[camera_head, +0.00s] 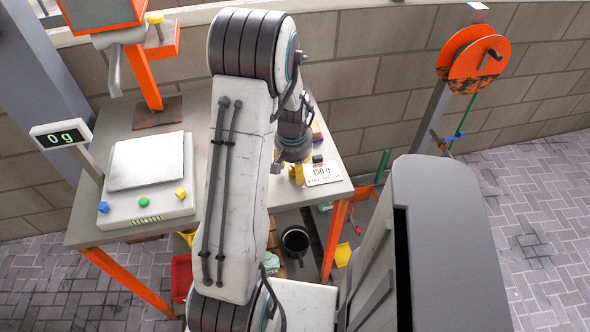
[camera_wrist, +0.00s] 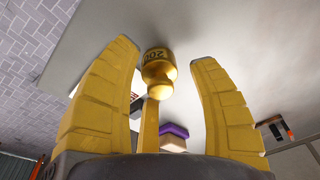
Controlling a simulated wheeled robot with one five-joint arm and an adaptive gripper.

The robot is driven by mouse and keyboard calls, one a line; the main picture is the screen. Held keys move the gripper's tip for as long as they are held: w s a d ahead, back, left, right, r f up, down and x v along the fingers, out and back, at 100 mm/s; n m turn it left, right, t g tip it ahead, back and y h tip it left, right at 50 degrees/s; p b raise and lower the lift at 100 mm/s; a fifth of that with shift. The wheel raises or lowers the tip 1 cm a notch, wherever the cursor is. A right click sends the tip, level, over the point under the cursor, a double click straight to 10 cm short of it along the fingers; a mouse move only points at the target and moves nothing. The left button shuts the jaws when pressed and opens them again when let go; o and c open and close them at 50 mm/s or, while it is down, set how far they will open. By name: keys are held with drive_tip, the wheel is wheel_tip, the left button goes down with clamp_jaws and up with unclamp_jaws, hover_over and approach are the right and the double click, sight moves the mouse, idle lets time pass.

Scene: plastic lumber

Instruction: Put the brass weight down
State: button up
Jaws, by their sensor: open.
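The brass weight (camera_wrist: 158,72) stands on the grey tabletop in the wrist view, with a dark number on its wide end that I cannot read surely. My gripper (camera_wrist: 163,52) is open, with its yellow fingers on either side of the weight and a visible gap to each. In the head view my gripper (camera_head: 297,172) is low over the right end of the table (camera_head: 335,190), largely hidden by my arm. I cannot make out the weight there.
A scale (camera_head: 147,165) reading 0 g on its display (camera_head: 61,135) stands on the table's left. A card (camera_head: 322,173) marked 150 g lies near my gripper. Purple (camera_wrist: 173,131) and tan (camera_wrist: 172,145) blocks lie close by. An orange-wheeled post (camera_head: 466,60) stands right.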

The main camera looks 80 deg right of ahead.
clamp_jaws()
idle(0.3)
idle(0.3)
